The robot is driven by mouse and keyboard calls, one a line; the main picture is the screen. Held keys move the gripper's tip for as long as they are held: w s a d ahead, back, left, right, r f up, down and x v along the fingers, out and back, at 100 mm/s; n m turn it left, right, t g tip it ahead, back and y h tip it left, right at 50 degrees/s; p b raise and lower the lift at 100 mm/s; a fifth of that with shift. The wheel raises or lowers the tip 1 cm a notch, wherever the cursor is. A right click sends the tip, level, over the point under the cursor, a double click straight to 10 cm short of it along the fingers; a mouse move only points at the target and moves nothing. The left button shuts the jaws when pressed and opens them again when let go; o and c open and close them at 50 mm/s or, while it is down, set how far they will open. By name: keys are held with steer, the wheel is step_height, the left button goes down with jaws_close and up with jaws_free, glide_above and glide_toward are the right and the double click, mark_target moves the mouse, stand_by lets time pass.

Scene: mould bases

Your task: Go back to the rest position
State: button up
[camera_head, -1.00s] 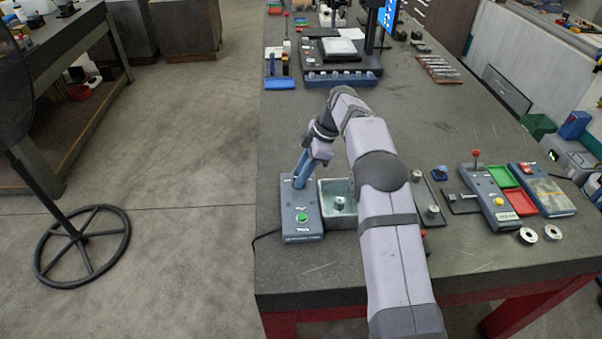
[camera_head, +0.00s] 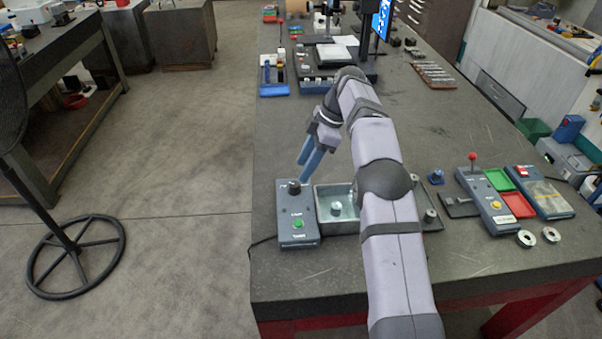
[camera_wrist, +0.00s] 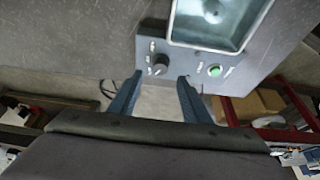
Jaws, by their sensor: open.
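My gripper (camera_head: 311,163) is open and empty, its two blue fingers pointing down above the grey control box (camera_head: 297,242). The box has a black knob (camera_head: 294,187) near its far end and a green button (camera_head: 298,224) nearer the front. In the wrist view my gripper (camera_wrist: 155,95) has its fingers apart, with the black knob (camera_wrist: 160,64) showing beyond and between them, clear of both tips. The green button (camera_wrist: 215,70) shows to the right of the fingers. My arm hides part of the bench.
A metal tray (camera_head: 321,197) with a small round part stands right of the box. A second control box (camera_head: 489,207) with a red-topped lever, red and green trays and metal rings lie at the right.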

steer(key=shift+d+r, duration=0.25)
steer(key=shift+r, duration=0.3)
steer(key=s+m, duration=0.2)
steer(key=s+d+m, duration=0.1)
steer(key=m, duration=0.1)
steer(key=s+m+h, duration=0.1)
steer(key=s+m, duration=0.1)
steer(key=shift+s+d, duration=0.3)
steer(key=shift+d, duration=0.05)
steer(key=s+d+f+m+h, duration=0.1)
steer(key=s+m, duration=0.3)
steer(key=s, duration=0.6)
steer(key=s+d+f+m+h, duration=0.1)
steer(key=s+f+m, duration=0.3)
steer(key=s, duration=0.6)
steer(key=s+d+f+m+h, duration=0.1)
steer(key=s+d+f+m, duration=0.1)
steer(key=s, duration=0.8)
steer(key=shift+d+f+m, duration=0.4)
steer(key=shift+f+m, duration=0.25)
steer(key=shift+m, duration=0.35)
